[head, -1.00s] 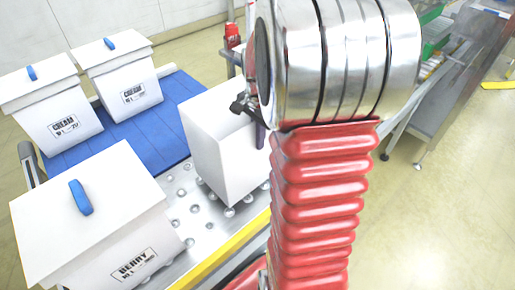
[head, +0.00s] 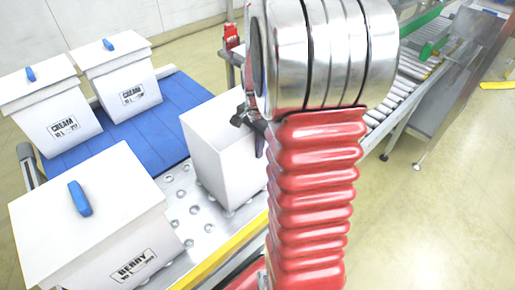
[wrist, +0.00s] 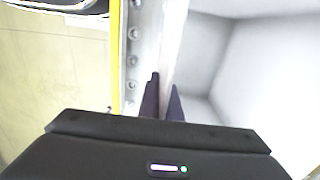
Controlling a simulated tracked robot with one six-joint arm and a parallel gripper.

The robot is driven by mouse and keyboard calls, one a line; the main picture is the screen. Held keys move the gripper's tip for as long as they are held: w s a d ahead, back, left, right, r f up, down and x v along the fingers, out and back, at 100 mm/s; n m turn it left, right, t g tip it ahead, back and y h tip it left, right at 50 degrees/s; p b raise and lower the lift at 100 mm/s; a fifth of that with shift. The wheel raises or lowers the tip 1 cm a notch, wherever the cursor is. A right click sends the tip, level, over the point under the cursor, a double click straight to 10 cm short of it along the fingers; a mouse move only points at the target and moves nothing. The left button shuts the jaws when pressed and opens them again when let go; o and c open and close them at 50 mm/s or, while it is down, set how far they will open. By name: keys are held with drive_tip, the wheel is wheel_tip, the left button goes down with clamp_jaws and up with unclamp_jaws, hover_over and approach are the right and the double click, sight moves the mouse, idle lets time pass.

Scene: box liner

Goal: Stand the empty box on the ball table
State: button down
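The empty box (head: 222,165) is white, open-topped and almost upright in the head view. It stands on or just above the ball table (head: 185,222), a metal plate with studded balls; any small gap under it cannot be told. My gripper (head: 259,150) is at the box's right wall, partly hidden by my arm. In the wrist view my gripper's two dark fingers (wrist: 164,88) lie close on either side of the box's wall (wrist: 172,40), shut on it. The box's bare inside (wrist: 245,75) fills the right of that view.
Two lidded CREAM boxes (head: 58,118) (head: 128,92) stand on the blue belt (head: 180,98). A lidded BERRY box (head: 110,225) stands at the front left, close to the ball table. A yellow edge (head: 222,250) borders the table. A roller conveyor (head: 400,92) is behind my arm.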

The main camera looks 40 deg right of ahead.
drive_tip(key=c, duration=2)
unclamp_jaws()
drive_tip(key=shift+f, duration=0.1)
wheel_tip(320, 180, up, 12)
drive_tip(key=shift+r, duration=0.15)
drive_tip(key=s+a+r+n+t, duration=0.1)
drive_tip(key=s+a+n+t, duration=0.1)
drive_tip(key=a+n, duration=0.4)
drive_tip(key=s+a+r+n+t, duration=0.1)
drive_tip(key=s+a+n, duration=0.3)
drive_tip(key=a, duration=0.6)
drive_tip(key=s+a+r+n+t, duration=0.2)
drive_tip(key=s+a+n, duration=0.2)
drive_tip(key=a+n, duration=0.3)
drive_tip(key=shift+s+a+r+n+t, duration=0.1)
drive_tip(key=shift+a+r+n+t, duration=0.2)
drive_tip(key=shift+a, duration=0.4)
